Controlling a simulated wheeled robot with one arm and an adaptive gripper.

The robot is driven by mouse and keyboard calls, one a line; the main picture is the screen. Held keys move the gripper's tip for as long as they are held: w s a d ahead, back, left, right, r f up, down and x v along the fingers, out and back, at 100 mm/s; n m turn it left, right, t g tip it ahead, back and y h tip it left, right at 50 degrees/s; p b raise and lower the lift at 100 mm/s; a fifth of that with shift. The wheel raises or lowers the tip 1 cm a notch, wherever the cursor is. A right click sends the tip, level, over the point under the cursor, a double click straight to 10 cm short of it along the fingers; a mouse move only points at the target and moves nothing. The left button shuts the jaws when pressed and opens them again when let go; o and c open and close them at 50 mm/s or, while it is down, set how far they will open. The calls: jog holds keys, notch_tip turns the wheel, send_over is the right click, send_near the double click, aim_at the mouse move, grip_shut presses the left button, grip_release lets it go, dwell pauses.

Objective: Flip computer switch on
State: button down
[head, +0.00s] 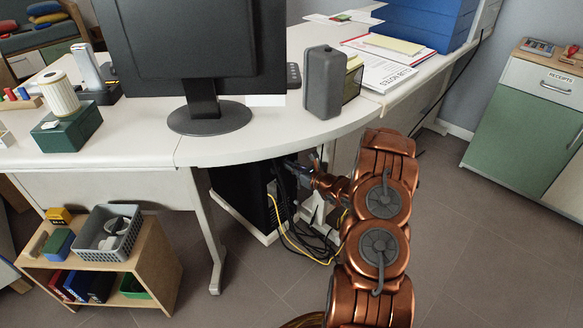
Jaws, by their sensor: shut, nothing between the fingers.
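A black computer tower (238,193) stands under the desk on a light base. Its upper part is hidden by the desk top, and its switch cannot be made out. My arm reaches in from the lower right, under the desk's curved edge. My gripper (293,164) is small and dark in this view, shut and empty, close to the right side of the tower. I cannot tell whether it touches the tower.
Black cables and a yellow cable (290,240) hang beside the tower, below my gripper. The white desk (250,140) carries a monitor (200,45) and a grey speaker (323,82). A wooden shelf (155,255) stands at lower left. Floor at right is clear.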

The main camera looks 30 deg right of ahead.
jog(key=shift+w+r+t+p, duration=0.45)
jog(key=shift+w+r+t, duration=0.15)
jog(key=shift+w+r, duration=0.1)
jog(key=shift+a, duration=0.1)
jog(key=shift+f, duration=0.3)
jog(key=f+p+v, duration=0.2)
jog(key=p+v, duration=0.1)
jog(key=v, duration=1.1)
jog(key=shift+s+d+f+t, duration=0.25)
jog(key=shift+s+f+t, duration=0.05)
jog(key=shift+s+t, duration=0.1)
